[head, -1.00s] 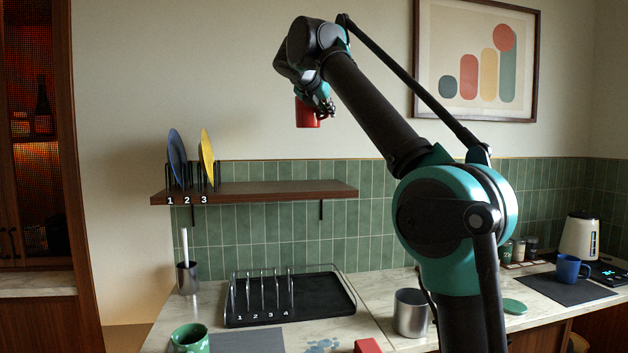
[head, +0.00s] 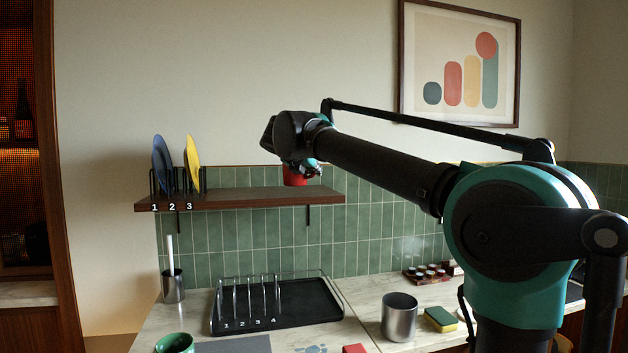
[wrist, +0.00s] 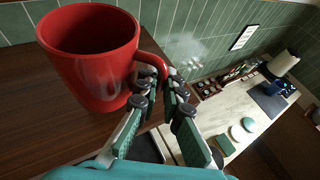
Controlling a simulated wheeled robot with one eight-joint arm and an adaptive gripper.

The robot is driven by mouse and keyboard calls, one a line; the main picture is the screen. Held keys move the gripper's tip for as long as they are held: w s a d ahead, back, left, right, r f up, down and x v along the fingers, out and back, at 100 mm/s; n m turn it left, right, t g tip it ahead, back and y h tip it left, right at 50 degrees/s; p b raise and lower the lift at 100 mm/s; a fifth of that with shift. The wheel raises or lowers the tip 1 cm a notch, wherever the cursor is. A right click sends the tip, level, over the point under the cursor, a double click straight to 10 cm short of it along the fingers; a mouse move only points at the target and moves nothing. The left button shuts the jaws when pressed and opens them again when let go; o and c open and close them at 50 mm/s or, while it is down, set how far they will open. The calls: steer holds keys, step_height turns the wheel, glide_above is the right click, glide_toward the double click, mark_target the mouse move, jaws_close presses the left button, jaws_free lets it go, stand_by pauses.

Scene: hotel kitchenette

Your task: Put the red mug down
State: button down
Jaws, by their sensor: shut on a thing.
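The red mug (head: 294,176) is at the right part of the wooden wall shelf (head: 240,198) in the head view, partly hidden by my gripper (head: 308,170). In the wrist view the red mug (wrist: 92,55) is upright, empty inside, and over the dark wood of the shelf (wrist: 30,110). My gripper (wrist: 160,92) is shut on the mug's handle, at the mug's right side. The mug's base is close to the shelf top; I cannot tell for certain whether it touches.
A blue plate (head: 162,165) and a yellow plate (head: 193,163) stand in racks at the shelf's left end. Below are a black dish rack tray (head: 310,300), a metal cup (head: 399,318), a sponge (head: 440,319) and a green mug (head: 175,343). The shelf's middle is clear.

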steer(key=shift+f, duration=1.25)
steer(key=shift+f, duration=0.1)
steer(key=c, duration=1.7)
jaws_free()
steer(key=v, duration=1.2)
